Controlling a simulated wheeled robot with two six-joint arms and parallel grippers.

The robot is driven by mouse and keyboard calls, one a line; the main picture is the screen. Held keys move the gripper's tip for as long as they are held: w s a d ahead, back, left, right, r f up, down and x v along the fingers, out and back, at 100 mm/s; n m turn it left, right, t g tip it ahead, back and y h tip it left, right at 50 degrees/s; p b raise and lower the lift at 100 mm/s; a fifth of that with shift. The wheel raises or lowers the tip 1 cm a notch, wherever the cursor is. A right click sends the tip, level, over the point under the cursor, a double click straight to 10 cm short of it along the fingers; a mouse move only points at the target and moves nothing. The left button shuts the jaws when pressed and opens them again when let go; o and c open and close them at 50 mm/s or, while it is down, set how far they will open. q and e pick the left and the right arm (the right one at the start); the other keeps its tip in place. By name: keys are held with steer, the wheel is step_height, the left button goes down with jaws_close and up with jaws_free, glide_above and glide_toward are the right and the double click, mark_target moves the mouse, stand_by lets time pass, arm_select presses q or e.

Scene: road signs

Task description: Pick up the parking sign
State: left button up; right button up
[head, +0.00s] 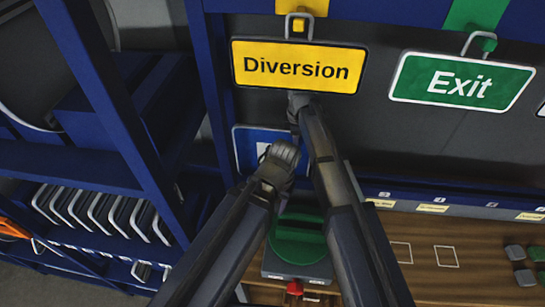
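A blue sign with a white border (244,140) shows low on the dark panel, left of centre. Part of a white mark is visible on it; my grippers hide most of its face, so I cannot read it. It may be the parking sign. My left gripper (284,153) is in front of the blue sign's right part; I cannot tell whether it touches. My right gripper (298,101) is just above and right of it, at the lower edge of the yellow Diversion sign (297,66). The fingers of both are too unclear to judge.
A green Exit sign (462,81) hangs at the right. A blue shelf (75,165) with several framed plates stands at the left. Below are a wooden bench (447,232) with small grey blocks, and a green round-topped device (298,240), partly behind my arms.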

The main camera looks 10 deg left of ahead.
jaws_close()
stand_by(1.2)
